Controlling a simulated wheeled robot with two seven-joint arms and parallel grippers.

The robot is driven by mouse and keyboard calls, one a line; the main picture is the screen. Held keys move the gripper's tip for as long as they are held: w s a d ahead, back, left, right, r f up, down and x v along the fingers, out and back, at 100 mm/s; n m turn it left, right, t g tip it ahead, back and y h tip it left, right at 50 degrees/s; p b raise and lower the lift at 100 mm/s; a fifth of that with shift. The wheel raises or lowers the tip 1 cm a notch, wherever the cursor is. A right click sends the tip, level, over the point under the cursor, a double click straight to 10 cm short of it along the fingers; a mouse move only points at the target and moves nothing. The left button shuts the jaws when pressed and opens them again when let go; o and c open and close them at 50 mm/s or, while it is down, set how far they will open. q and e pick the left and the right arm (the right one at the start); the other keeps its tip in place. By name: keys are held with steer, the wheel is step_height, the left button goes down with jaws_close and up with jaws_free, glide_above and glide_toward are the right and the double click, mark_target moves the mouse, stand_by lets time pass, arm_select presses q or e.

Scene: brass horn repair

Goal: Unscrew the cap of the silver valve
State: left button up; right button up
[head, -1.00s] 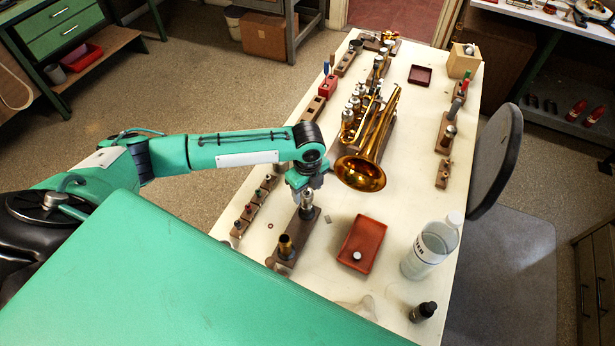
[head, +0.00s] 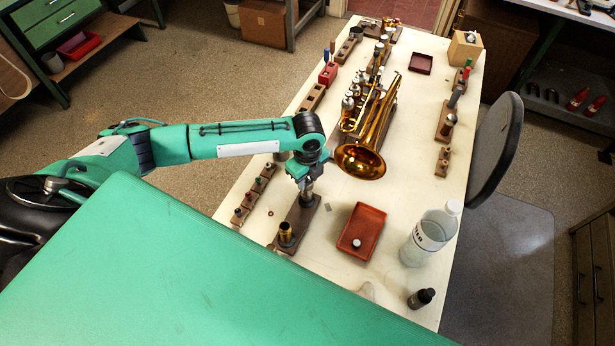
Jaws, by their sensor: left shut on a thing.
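My left gripper (head: 305,183) points down at the near left of the bench and is shut on the top of the silver valve (head: 308,197), where the cap sits. The fingers hide most of the cap. The silver valve stands upright in a dark wooden block (head: 299,222). A brass valve (head: 286,234) stands in the near end of the same block. My right gripper is not in view.
A red-brown tray (head: 373,222) with a small silver piece (head: 357,243) lies to the right. A brass horn (head: 362,160) lies beyond. Small wooden blocks (head: 254,195) line the left edge.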

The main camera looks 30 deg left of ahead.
arm_select(q)
steer(key=shift+r+n+p, duration=0.15)
steer(key=shift+n+p, duration=2.05)
steer(key=shift+n, duration=0.1)
steer(key=shift+n+p, duration=0.4)
steer(key=shift+p, duration=0.05)
steer(key=shift+n+p, duration=0.85)
steer(key=shift+n, duration=0.05)
steer(key=shift+w+n+p, duration=0.1)
steer(key=shift+n+p, duration=0.9)
steer(key=shift+n, duration=0.2)
